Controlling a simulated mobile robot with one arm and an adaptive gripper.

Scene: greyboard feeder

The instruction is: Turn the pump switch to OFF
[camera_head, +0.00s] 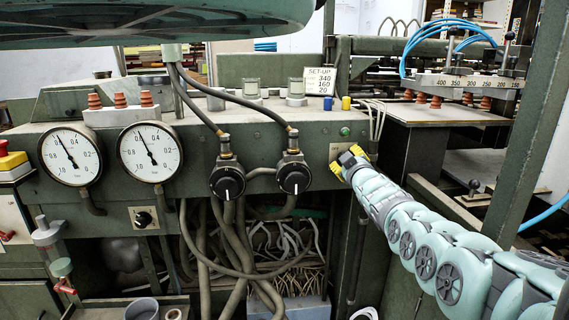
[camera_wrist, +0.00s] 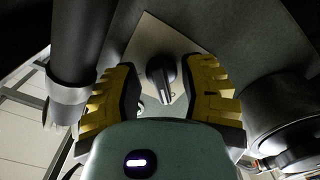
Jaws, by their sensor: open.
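A black rotary switch knob (camera_wrist: 162,78) on a pale square plate (camera_wrist: 146,38) shows in the wrist view; I take it for the pump switch.
Two large black dials (camera_head: 227,181) with hoses are left of my gripper, and two round gauges (camera_head: 148,152) farther left. Another small black switch (camera_head: 143,218) is below the gauges. A green indicator (camera_head: 345,131) is just above my gripper. A dark cylinder (camera_wrist: 285,110) is close at right in the wrist view.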

